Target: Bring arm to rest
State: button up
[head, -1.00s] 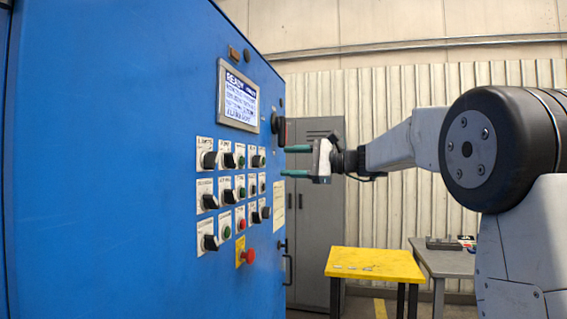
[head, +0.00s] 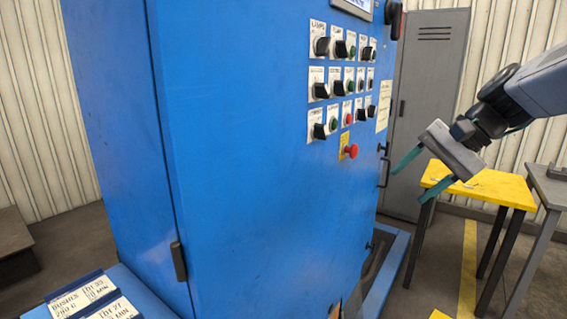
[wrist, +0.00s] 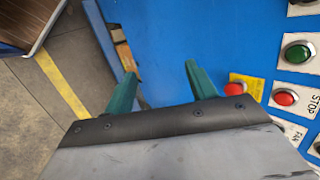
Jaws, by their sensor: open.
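My gripper (head: 420,175) is in the right part of the head view, to the right of the blue cabinet (head: 235,180). Its two green fingers are apart with nothing between them, and they tilt down and to the left. In the wrist view the open fingers (wrist: 158,85) also show empty, with the cabinet face (wrist: 170,35) and floor beyond them. My arm comes in from the right edge of the head view. No finger clearly touches the panel.
The cabinet carries rows of switches, push buttons and a red emergency button (head: 350,151). A yellow table (head: 500,190) stands behind my gripper, with a grey table (head: 549,187) at right. A grey locker (head: 425,110) stands at the back.

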jog(key=s+f+n+h, duration=0.3)
jog(key=s+f, duration=0.2)
jog(key=s, duration=0.7)
jog(key=s+d+f+n+g+h, duration=0.1)
jog(key=s+f+n+h, duration=0.2)
jog(key=s, duration=0.9)
jog(key=shift+s+f+n+h, duration=0.15)
jog(key=shift+f+n+h, duration=0.3)
jog(key=shift+f, duration=0.45)
jog(key=shift+c, duration=0.3)
